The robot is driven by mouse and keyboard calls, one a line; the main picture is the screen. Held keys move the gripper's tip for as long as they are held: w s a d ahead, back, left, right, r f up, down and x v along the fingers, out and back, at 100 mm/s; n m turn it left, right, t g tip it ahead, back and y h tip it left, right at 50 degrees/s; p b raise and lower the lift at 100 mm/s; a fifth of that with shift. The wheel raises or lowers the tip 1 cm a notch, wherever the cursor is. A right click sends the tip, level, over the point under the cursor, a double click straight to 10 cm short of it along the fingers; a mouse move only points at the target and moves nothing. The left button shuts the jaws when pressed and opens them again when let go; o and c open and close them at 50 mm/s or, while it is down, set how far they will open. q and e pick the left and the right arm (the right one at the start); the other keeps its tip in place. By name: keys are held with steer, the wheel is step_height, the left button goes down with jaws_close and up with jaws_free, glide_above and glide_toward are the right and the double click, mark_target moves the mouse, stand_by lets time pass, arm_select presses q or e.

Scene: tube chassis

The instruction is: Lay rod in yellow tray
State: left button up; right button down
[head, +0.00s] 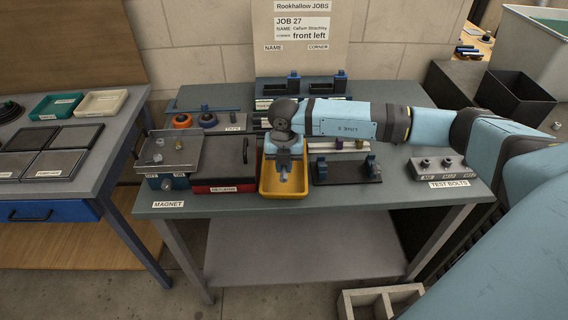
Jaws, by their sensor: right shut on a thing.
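The yellow tray (268,188) sits at the front middle of the grey bench, between a red box and a black stand. My right gripper (284,174) points down over the tray, shut on what looks like the rod. Only a small grey end of the rod (285,179) shows below the jaws; the rest is hidden by the gripper. I cannot tell whether it touches the tray floor. The front of the tray's floor looks bare. My left gripper is not in view.
The red box labelled RETURNS (224,187) stands close left of the tray, with a metal plate on a blue base (167,156) beyond it. A black stand (346,172) is close right. A test bolt block (440,170) is farther right. The bench's front strip is clear.

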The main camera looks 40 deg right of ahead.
steer(key=shift+f, duration=0.25)
steer(key=shift+f+b, duration=1.15)
steer(key=shift+f, duration=0.4)
steer(key=c, duration=1)
jaws_free()
steer(key=shift+r, duration=0.25)
step_height(320, 180, up, 14)
steer(key=shift+f, duration=0.25)
